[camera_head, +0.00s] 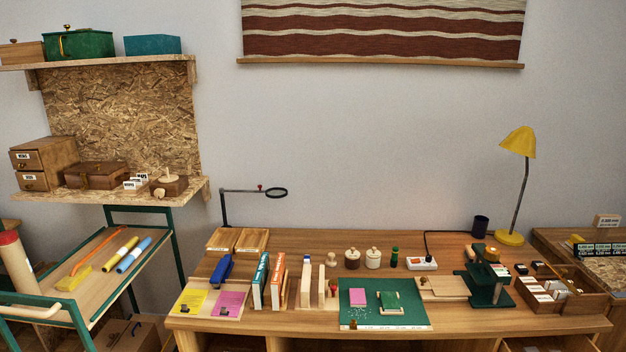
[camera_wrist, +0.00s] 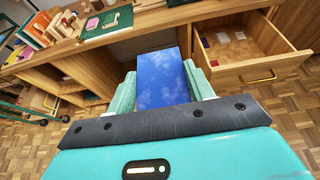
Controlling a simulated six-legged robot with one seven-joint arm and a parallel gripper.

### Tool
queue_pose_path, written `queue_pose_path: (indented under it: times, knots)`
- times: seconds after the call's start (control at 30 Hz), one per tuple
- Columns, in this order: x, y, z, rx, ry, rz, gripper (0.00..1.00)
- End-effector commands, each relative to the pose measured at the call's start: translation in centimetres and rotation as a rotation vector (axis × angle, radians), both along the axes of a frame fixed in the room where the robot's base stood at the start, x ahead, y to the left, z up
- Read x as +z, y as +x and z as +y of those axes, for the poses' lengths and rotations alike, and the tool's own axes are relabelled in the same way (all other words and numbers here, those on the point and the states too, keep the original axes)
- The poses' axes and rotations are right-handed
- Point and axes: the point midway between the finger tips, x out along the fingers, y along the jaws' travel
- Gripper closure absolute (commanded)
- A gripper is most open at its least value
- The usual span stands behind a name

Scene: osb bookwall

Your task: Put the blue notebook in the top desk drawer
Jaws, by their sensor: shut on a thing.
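In the wrist view my gripper (camera_wrist: 163,82) is shut on the blue notebook (camera_wrist: 162,78), which stands out between the two pale green fingers with its mottled blue cover facing me. The top desk drawer (camera_wrist: 278,66) is pulled open to the right of the notebook, with a brass handle on its front. A few small flat items lie inside it at the back left, and much of its floor is bare. The notebook is outside the drawer, to its left in the picture. My gripper and the notebook are not visible in the head view.
The wooden desk (camera_head: 290,325) holds books, a green mat (camera_head: 412,318), a green press-like tool (camera_head: 488,280) and a divided box (camera_head: 590,300). A yellow lamp (camera_head: 518,145) stands at the back. A green-framed cart (camera_head: 90,270) is at left. Open floor (camera_wrist: 285,120) lies below the drawer.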

Motion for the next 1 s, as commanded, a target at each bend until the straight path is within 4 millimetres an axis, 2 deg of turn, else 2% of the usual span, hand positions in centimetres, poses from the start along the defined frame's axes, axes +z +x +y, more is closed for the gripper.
queue_pose_path:
  times: [0.57, 1.0]
  knots:
    - [-0.5, 5.7, 1.1, 0.017, 0.001, 0.001, 0.71]
    - [-2.2, 13.7, 4.7, 0.033, 0.001, 0.001, 0.71]
